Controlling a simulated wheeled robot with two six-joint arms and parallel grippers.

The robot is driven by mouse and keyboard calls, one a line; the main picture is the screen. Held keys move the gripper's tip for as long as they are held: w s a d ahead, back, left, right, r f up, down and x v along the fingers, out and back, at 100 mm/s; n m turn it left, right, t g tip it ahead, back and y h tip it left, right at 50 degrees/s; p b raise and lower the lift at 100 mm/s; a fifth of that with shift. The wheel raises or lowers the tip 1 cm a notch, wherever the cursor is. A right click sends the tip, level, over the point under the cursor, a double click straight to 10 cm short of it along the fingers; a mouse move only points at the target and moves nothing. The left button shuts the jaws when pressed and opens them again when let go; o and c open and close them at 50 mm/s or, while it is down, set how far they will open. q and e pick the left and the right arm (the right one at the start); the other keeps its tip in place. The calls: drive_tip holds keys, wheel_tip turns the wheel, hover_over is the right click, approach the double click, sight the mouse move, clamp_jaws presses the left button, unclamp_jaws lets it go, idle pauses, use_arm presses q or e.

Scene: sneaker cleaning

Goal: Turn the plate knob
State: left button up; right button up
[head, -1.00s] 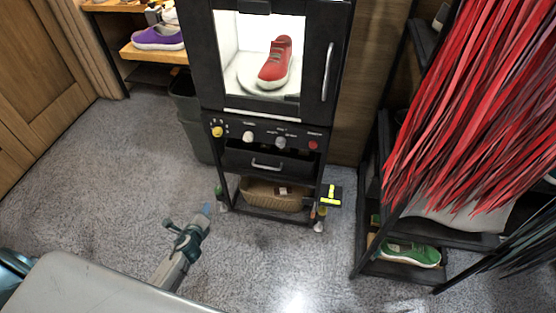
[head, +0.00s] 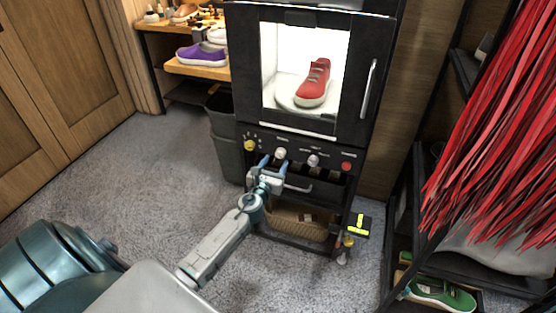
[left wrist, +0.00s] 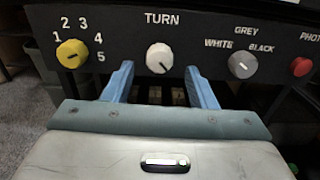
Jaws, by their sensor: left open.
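The control panel of the black cabinet (head: 298,150) carries a row of knobs. The white knob (left wrist: 159,58) sits under the word TURN, and it also shows in the head view (head: 281,153). My left gripper (left wrist: 158,75) is open, its blue fingers pointing at the panel, one on either side below the white knob and apart from it. In the head view my left gripper (head: 271,163) is just in front of the panel. A red sneaker (head: 313,84) stands on a round white plate (head: 288,99) inside the lit chamber. My right gripper is not in view.
A yellow knob (left wrist: 72,54) marked 1 to 5 is left of the white one. A grey knob (left wrist: 242,64) and a red button (left wrist: 301,66) are right. A drawer handle (head: 298,188) sticks out below. Red strips (head: 490,130) hang at right.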

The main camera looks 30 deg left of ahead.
sight(281, 152)
use_arm(q)
drive_tip(key=shift+x, duration=1.45)
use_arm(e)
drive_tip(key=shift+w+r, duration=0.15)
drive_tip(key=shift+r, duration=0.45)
use_arm(q)
drive_tip(key=shift+c, duration=0.4)
drive_tip(key=c, duration=0.9)
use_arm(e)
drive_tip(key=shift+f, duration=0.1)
use_arm(q)
drive_tip(key=shift+n, duration=0.4)
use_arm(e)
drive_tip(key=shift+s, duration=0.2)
